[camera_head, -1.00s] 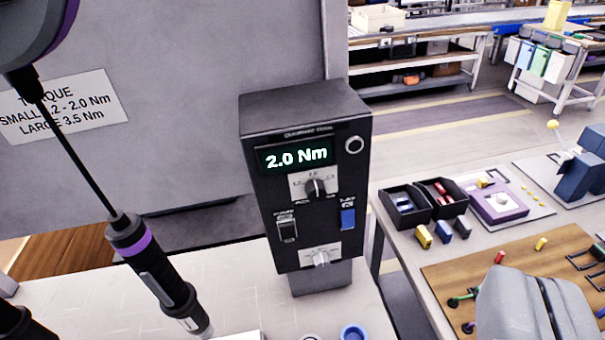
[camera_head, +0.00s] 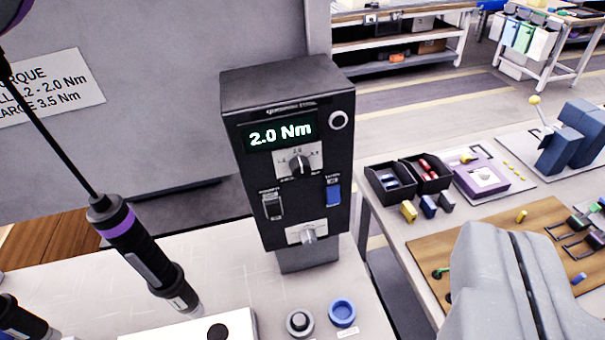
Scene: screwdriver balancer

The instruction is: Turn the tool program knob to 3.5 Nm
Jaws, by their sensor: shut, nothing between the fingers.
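The black control box (camera_head: 290,160) stands upright on the bench in the middle of the view. Its display (camera_head: 281,132) reads 2.0 Nm. Below the display is the black program knob (camera_head: 299,165) on a white scale plate, its pointer near the top mark. A lower silver knob (camera_head: 308,236) sits on a second plate. A dark rocker switch (camera_head: 273,206) and a blue one (camera_head: 333,195) lie between the knobs. My gripper (camera_head: 520,240) is at the lower right, shut and empty, to the right of the box and apart from it.
A hanging screwdriver (camera_head: 140,250) with a purple band is left of the box. A grey button (camera_head: 299,322) and a blue button (camera_head: 342,313) sit on the bench in front. A side table (camera_head: 385,215) with bins and parts is at right.

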